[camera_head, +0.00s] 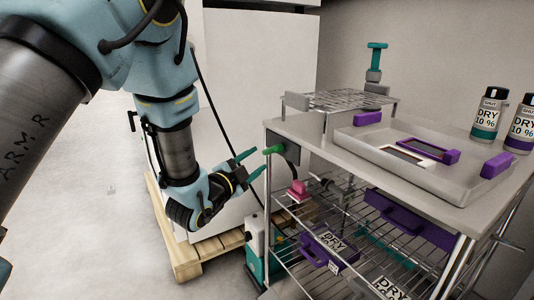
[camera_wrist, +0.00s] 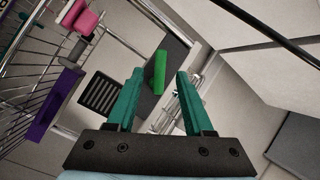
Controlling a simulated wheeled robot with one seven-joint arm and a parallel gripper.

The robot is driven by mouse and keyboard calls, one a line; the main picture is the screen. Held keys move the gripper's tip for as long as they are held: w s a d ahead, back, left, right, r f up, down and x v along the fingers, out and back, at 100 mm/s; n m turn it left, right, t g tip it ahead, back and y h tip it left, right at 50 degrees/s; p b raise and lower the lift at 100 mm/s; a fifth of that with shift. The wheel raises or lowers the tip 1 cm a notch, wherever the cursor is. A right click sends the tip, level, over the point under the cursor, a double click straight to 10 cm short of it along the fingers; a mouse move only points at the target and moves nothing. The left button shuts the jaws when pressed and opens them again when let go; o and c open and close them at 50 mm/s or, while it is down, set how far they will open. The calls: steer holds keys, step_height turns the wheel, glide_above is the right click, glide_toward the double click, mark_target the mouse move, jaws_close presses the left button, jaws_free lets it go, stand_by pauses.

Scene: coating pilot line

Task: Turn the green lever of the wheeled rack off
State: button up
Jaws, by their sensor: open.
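The green lever (camera_head: 273,150) sits on a grey box (camera_head: 285,145) at the near left corner of the wheeled rack (camera_head: 420,188). In the head view it points left from the box. My gripper (camera_head: 251,162) is just left of the lever, with its teal fingers apart and empty. In the wrist view the green lever (camera_wrist: 159,72) shows beyond and between the fingertips of my gripper (camera_wrist: 160,75), nearer the left finger. I see no contact between the fingers and the lever.
A tray (camera_head: 395,170) with purple handles, two DRY bottles (camera_head: 488,113) and a wire stand (camera_head: 340,101) are on the rack top. Purple cases (camera_head: 328,250) and a pink item (camera_head: 298,190) lie below. A wooden pallet (camera_head: 185,262) and white cabinet stand behind my gripper.

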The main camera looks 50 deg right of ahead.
mark_target(266, 153)
steer(key=d, duration=0.4)
steer(key=w+d, duration=0.1)
steer(key=d, duration=0.1)
steer(key=shift+d, duration=0.35)
jaws_close()
